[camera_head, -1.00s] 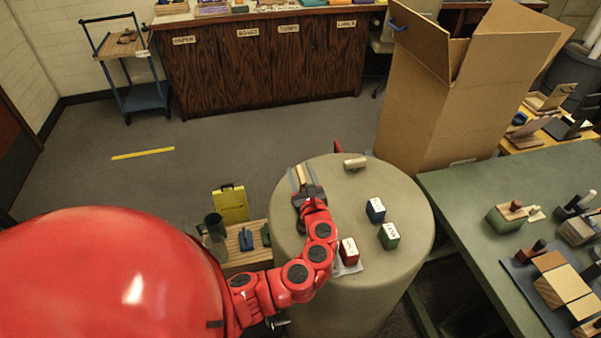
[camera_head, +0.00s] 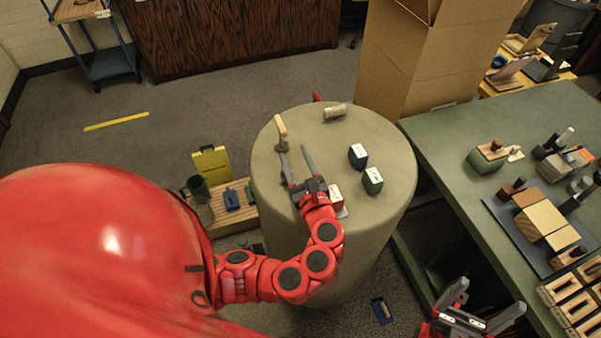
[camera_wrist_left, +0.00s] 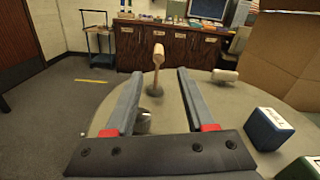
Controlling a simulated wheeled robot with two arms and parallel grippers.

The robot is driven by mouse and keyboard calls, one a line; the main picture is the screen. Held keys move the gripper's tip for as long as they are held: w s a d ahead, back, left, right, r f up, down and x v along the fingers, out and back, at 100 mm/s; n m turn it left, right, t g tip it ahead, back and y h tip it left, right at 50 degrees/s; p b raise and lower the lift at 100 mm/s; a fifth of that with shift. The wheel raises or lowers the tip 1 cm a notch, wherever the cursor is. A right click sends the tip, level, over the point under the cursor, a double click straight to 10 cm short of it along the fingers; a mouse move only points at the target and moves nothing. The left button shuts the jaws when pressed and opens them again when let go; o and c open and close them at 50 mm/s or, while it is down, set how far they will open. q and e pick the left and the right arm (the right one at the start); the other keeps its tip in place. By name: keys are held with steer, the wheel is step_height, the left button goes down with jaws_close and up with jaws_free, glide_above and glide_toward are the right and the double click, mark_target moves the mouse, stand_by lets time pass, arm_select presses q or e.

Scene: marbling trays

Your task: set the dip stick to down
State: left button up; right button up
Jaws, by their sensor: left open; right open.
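The dip stick (camera_head: 281,127), a pale wooden handle on a small dark round base, stands roughly upright on the left far part of the beige drum's top (camera_head: 310,123). In the left wrist view the dip stick (camera_wrist_left: 158,58) shows ahead, between the lines of the two fingers and beyond their tips. My left gripper (camera_head: 294,152) is open and empty over the drum top, its fingers pointing at the stick but apart from it. My right gripper (camera_head: 482,314) is open and empty at the bottom right, beside the green table.
Blue (camera_head: 358,156), green (camera_head: 372,181) and red (camera_head: 335,193) labelled blocks stand on the drum. A pale cylinder (camera_head: 335,112) lies at its far edge. A cardboard box (camera_head: 415,70) stands behind; the green table (camera_head: 425,135) is at right. A low wooden stand (camera_head: 222,221) is left.

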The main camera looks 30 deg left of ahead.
arm_select(q)
steer(key=shift+v, duration=2.2)
